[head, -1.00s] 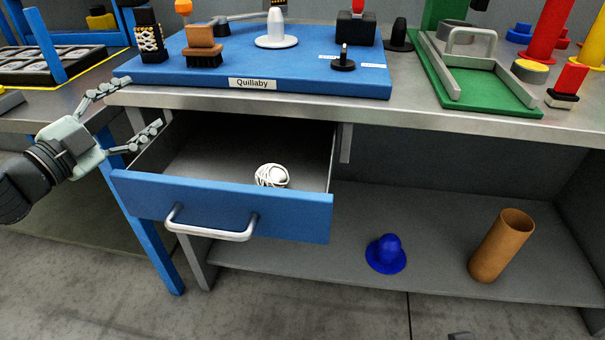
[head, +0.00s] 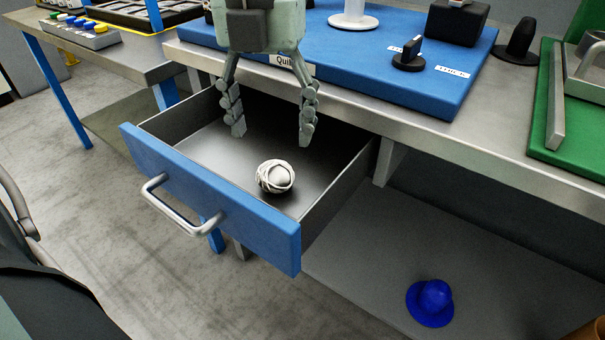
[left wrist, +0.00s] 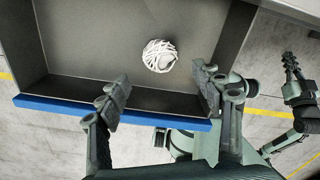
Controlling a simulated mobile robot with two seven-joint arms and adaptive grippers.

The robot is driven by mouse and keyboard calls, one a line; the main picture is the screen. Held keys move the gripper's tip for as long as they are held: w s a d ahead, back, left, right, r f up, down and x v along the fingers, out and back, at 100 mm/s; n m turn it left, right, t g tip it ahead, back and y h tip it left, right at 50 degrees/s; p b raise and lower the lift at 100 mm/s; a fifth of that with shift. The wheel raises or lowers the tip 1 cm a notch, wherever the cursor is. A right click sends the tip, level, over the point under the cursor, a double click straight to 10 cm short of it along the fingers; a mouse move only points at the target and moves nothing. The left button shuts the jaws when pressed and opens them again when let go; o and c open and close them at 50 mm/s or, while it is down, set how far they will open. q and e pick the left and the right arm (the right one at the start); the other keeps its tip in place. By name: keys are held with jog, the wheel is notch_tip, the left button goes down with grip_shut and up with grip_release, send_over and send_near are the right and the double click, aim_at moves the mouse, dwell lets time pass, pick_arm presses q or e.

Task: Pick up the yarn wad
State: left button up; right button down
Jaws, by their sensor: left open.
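The yarn wad (head: 275,177), a small white wound ball, lies on the floor of the open drawer (head: 200,195). My left gripper (head: 272,135) is open and empty, fingers pointing down over the drawer. In the head view its fingertips appear above and behind the wad, apart from it. In the left wrist view the wad (left wrist: 160,56) lies beyond the gap between the two spread fingers (left wrist: 160,88).
The drawer's blue front (head: 225,210) has a metal handle (head: 175,205). The worktop above carries a blue board (head: 400,85) with several stands and a green fixture (head: 575,140). A blue hat-shaped piece (head: 430,300) lies on the lower shelf. The drawer floor around the wad is clear.

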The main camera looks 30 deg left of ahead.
aim_at(275, 167)
pick_arm(q)
notch_tip(275, 167, down, 8)
jog(key=shift+r, duration=0.1)
dwell(0.4)
jog(key=shift+c, duration=0.3)
jog(key=c, duration=1)
